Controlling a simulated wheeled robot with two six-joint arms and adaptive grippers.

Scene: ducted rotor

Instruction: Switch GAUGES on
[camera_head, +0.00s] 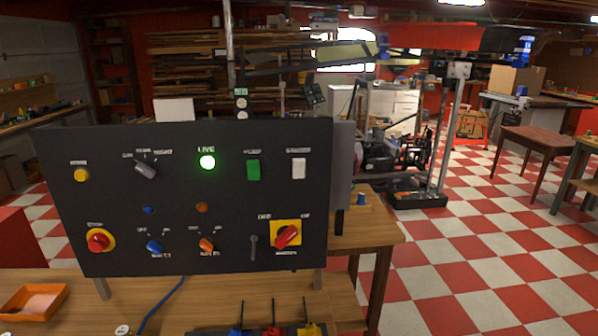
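A black control panel (120,215) stands upright on the wooden table. A white rocker switch (299,168) sits at its upper right under a small label too blurred to read surely; it may be GAUGES. A green lamp (207,162) marked LIVE is lit. The red rotary switch (286,236) on a yellow plate is turned diagonally at the lower right. Neither of my grippers is in view.
The panel also has a grey selector knob (145,169), a yellow button (81,175), a red stop button (99,241), a blue knob (154,246) and an orange knob (206,244). An orange tray (34,301) lies at the left front. Checkered floor is open at right.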

